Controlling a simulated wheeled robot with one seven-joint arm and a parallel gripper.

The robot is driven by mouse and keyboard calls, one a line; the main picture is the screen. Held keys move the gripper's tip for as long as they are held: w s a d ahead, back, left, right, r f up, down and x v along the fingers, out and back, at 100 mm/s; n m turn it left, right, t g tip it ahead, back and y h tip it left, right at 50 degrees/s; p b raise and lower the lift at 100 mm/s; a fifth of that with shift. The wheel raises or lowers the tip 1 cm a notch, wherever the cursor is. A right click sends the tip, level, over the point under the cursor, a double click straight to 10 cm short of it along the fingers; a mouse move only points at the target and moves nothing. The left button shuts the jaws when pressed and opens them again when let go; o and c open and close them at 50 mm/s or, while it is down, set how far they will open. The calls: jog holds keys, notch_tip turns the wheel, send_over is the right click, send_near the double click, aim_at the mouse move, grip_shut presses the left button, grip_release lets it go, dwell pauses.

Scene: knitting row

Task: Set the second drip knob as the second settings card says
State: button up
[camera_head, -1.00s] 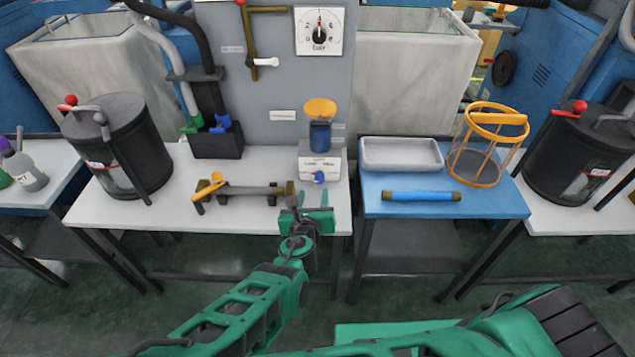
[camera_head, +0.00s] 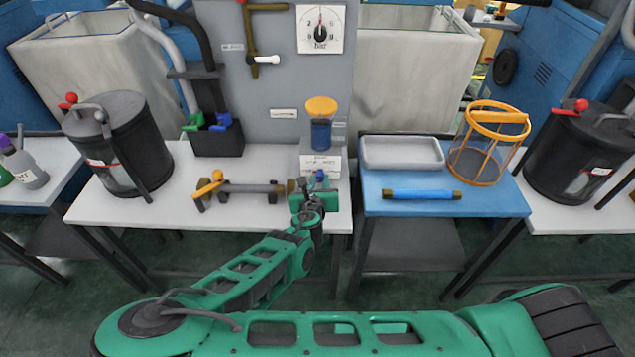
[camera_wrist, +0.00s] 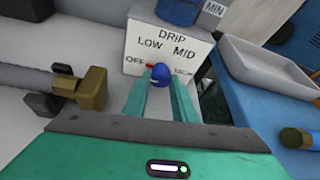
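The white drip box (camera_head: 322,163) stands at the right end of the white bench, under a blue jar with an orange lid (camera_head: 320,108). Its front reads DRIP, OFF, LOW, MID and a partly hidden label at right in the wrist view. The blue drip knob (camera_wrist: 161,72) has a red mark at its left, beside OFF. My gripper (camera_wrist: 161,82) points at the box, its two green fingers apart, with the knob between or just beyond the tips; contact cannot be told. A small white card (camera_head: 284,113) is on the grey panel; its text is unreadable.
A dark bar with an orange handle (camera_head: 210,187) lies left of my gripper. A grey tray (camera_head: 402,165), blue rod (camera_head: 422,194) and orange-framed basket (camera_head: 488,145) are on the blue table at right. A bar gauge (camera_head: 320,30) hangs above.

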jog(key=c, duration=0.4)
jog(key=shift+a, duration=0.25)
jog(key=shift+d, duration=0.15)
jog(key=shift+d+m, duration=0.1)
jog(key=shift+m, duration=0.2)
jog(key=shift+d+m+y, duration=0.2)
jog(key=shift+m+y, duration=0.9)
jog(key=shift+m, duration=0.1)
jog(key=m+y, duration=0.2)
jog(key=shift+d+m, duration=0.1)
jog(key=shift+m, duration=0.3)
jog(key=shift+f+m+t+y, duration=0.1)
jog(key=shift+m+t+y, duration=0.45)
jog(key=shift+m, duration=0.45)
jog(key=shift+d, duration=0.1)
